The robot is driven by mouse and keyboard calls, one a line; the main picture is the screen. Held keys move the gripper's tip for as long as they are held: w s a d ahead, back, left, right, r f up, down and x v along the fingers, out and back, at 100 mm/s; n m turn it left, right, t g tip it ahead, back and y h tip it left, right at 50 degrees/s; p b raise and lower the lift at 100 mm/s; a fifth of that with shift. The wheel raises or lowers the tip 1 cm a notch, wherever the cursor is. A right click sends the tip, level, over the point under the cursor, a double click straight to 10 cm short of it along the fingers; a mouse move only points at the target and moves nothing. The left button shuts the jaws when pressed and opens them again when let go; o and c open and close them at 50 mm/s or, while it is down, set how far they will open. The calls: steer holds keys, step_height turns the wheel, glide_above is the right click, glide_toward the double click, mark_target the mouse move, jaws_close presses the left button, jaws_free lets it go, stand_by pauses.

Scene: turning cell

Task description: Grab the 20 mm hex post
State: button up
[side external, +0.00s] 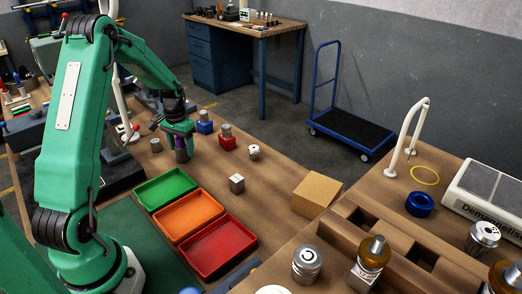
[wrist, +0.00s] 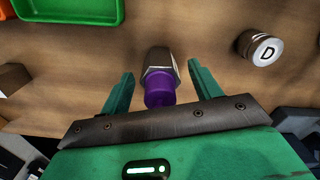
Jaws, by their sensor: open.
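A hex post (wrist: 158,75) with bare metal flats and a purple end shows in the wrist view, its purple end nearest my palm. No size mark is readable on it. My gripper (wrist: 160,72) is open, with one finger on each side of the post and a visible gap at both sides. In the side view my gripper (side external: 181,147) points down at the table, and the purple part (side external: 181,155) shows between its fingers. The rest of the post is largely hidden there by the fingers.
A metal cylinder marked D (wrist: 262,50) stands beside the post. Green (side external: 140,200), orange (side external: 163,224) and red (side external: 190,262) trays lie in front. A metal block (side external: 237,184) stands right of them.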

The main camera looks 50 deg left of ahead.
steer(key=c, duration=1.3)
jaws_close()
steer(key=shift+r, duration=0.2)
steer(key=shift+r, duration=0.45)
step_height(320, 180, up, 3)
steer(key=shift+r, duration=0.1)
steer(key=w+d+r, duration=0.1)
steer(key=d+r, duration=0.5)
steer(key=d, duration=0.5)
steer(key=shift+w+d+r, duration=0.15)
steer(key=shift+d+r, duration=0.15)
